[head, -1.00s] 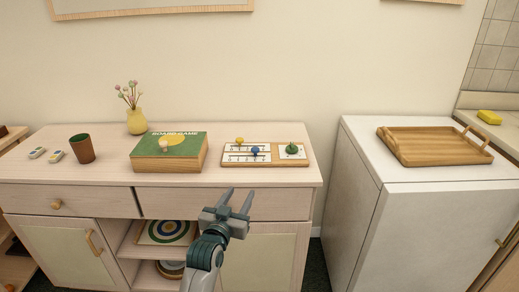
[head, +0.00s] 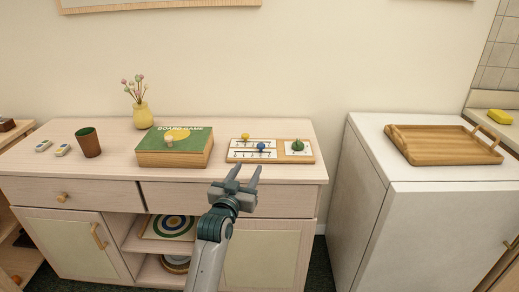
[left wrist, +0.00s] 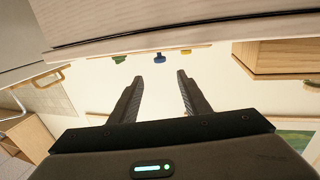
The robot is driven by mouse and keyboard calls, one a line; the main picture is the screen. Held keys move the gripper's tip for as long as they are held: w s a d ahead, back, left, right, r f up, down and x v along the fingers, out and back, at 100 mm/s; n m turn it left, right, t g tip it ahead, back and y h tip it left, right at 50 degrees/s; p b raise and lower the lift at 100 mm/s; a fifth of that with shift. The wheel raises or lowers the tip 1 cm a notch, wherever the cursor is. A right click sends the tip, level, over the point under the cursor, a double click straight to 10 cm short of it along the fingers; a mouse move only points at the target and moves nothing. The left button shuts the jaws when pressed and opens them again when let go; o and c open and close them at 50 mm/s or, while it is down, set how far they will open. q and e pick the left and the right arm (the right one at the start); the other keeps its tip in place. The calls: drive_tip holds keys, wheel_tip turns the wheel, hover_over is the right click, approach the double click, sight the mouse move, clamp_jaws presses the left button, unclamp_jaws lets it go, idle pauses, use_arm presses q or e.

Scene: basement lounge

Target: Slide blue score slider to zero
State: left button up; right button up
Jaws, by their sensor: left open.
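The score board (head: 273,158) is a wooden tray with white panels, lying on the sideboard top near its right end. Its blue slider knob (head: 261,146) stands around the middle of the lower track. A yellow knob (head: 245,137) stands on the track behind, further left. A green knob (head: 297,145) is on the right panel. My left gripper (head: 244,171) is open and empty, in front of the board by the sideboard's front edge. In the left wrist view the blue knob (left wrist: 185,52) shows beyond the open fingers (left wrist: 158,83). My right gripper is not in view.
A board game box (head: 174,158) lies left of the score board. A brown cup (head: 88,142), dice-like pieces (head: 62,150) and a yellow vase (head: 142,115) stand further left. A white cabinet (head: 440,210) with a wooden tray (head: 443,155) is to the right, past a gap.

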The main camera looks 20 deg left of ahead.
sight(259, 148)
use_arm(q)
drive_tip(key=w, duration=1.3)
drive_tip(key=shift+w+a, duration=0.15)
drive_tip(key=shift+w, duration=0.25)
drive_tip(key=shift+c, duration=0.3)
clamp_jaws()
